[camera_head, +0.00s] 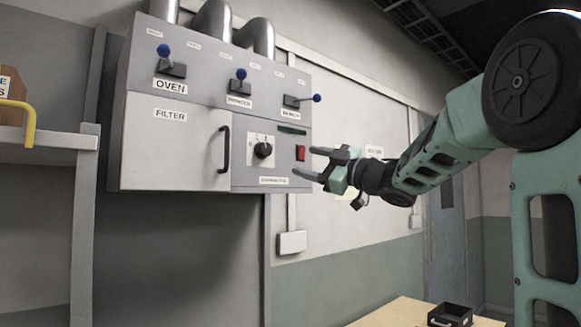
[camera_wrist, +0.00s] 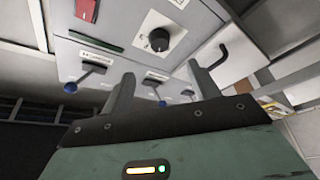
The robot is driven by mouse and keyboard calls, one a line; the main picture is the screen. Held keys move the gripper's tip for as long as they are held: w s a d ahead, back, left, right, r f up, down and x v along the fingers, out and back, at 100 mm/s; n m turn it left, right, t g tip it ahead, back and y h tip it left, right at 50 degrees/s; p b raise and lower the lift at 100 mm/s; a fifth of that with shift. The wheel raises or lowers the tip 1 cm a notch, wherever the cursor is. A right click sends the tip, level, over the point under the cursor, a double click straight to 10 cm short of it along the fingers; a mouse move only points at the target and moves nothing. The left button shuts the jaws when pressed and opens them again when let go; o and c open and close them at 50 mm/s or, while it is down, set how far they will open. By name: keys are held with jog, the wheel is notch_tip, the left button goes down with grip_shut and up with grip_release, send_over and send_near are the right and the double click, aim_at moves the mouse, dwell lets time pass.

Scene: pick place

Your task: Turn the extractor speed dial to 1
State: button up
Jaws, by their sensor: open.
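The extractor speed dial (camera_head: 263,149) is a black round knob on a white plate, low on the grey wall cabinet. It also shows near the top of the wrist view (camera_wrist: 159,40), tilted by the camera angle. Marks surround the knob, but they are too small to read. My gripper (camera_head: 302,162) is open and empty, to the right of the dial and apart from it, with its fingers pointing left toward the cabinet. In the wrist view both fingers (camera_wrist: 160,92) stand apart with nothing between them.
A red switch (camera_head: 300,153) sits right of the dial, near my fingertips. The filter door (camera_head: 170,140) with a black handle (camera_head: 224,149) is to the left. Three blue-tipped levers (camera_head: 240,85) stick out above. A shelf (camera_head: 50,147) stands far left; a wooden table (camera_head: 400,312) is below right.

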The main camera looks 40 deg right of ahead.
jog(key=b+v, duration=0.1)
jog(key=v, duration=0.4)
dwell(0.5)
jog(key=w+a+f+m+g+h, duration=0.35)
jog(key=w+a+f+m, duration=0.25)
jog(key=w+a+f, duration=0.5)
jog(key=s+a+f+m+g, duration=0.1)
jog(key=s+a+f+g, duration=0.15)
jog(key=a+f, duration=0.45)
jog(key=s+a+f+m+g, duration=0.1)
jog(key=s+a+f+g, duration=0.15)
jog(key=a+f, duration=0.5)
jog(key=s+a+f+n+g+h, duration=0.1)
jog(key=s+a+f+g, duration=0.55)
jog(key=s+f, duration=0.6)
jog(key=s+a+f+n+g, duration=0.1)
jog(key=s+f+g, duration=0.1)
jog(key=s, duration=0.6)
jog(key=s+a+f+g+h, duration=0.1)
jog(key=s+f+g, duration=0.2)
jog(key=s, duration=0.5)
jog(key=shift+s+a+f+n, duration=0.35)
jog(key=shift+f+n, duration=0.05)
jog(key=shift+f, duration=0.1)
jog(key=shift+h, duration=0.25)
